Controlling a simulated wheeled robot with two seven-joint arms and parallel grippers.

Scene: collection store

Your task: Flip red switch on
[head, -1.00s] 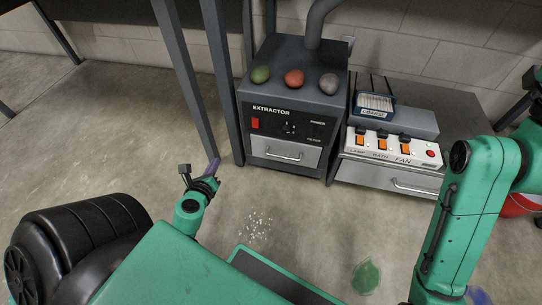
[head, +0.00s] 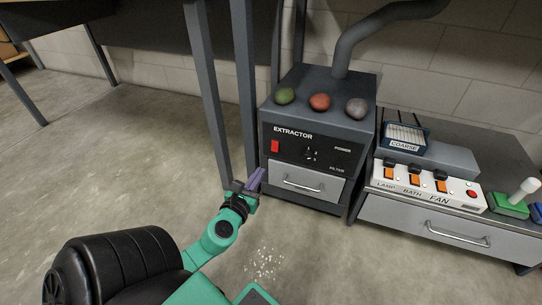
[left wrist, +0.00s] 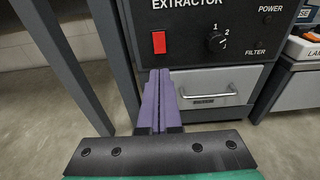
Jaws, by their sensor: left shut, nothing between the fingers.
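The red switch (head: 275,146) is a small red rocker on the left of the black front panel of the extractor (head: 268,109), a dark grey box. It also shows in the left wrist view (left wrist: 159,42), just above my fingertips. My left gripper (head: 257,178) has purple fingers that are shut and empty. It is below and a little left of the switch, apart from it in the head view. In the left wrist view the fingertips (left wrist: 158,75) point at the panel's lower left. My right gripper is not in view.
A dark table leg (head: 243,90) stands close left of the extractor. A knob (head: 311,153) and a drawer (head: 308,184) are on its front. Three stones, one of them the red stone (head: 319,102), lie on top. A white switch box (head: 428,188) stands to the right.

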